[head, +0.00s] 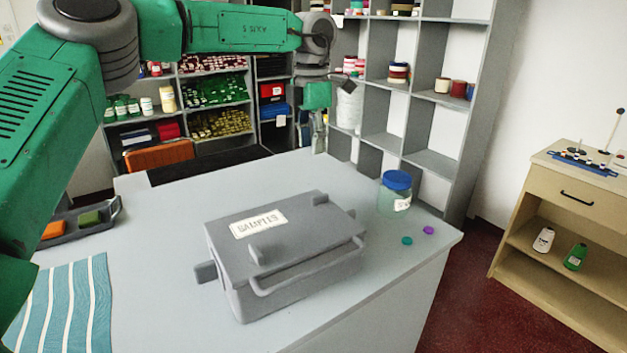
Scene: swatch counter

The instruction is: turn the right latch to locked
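A grey case (285,250) with a white label sits on the pale counter, with a bar handle (310,268) along its front side. One raised grey block (262,252) is on the lid near the handle side, and another (320,198) is at the lid's far edge. A third block (205,272) sticks out from the case's left side. I cannot tell which is the right latch or whether it is locked. My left gripper (319,128) hangs beyond the case, apart from it; its fingers are too small to read. My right gripper is not in view.
A blue-lidded jar (396,192) stands right of the case, with a teal disc (407,241) and a purple disc (428,230) nearby. A striped cloth (65,305) and a dark tray (112,214) lie at left. Counter (165,225) between is clear. Shelves stand behind.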

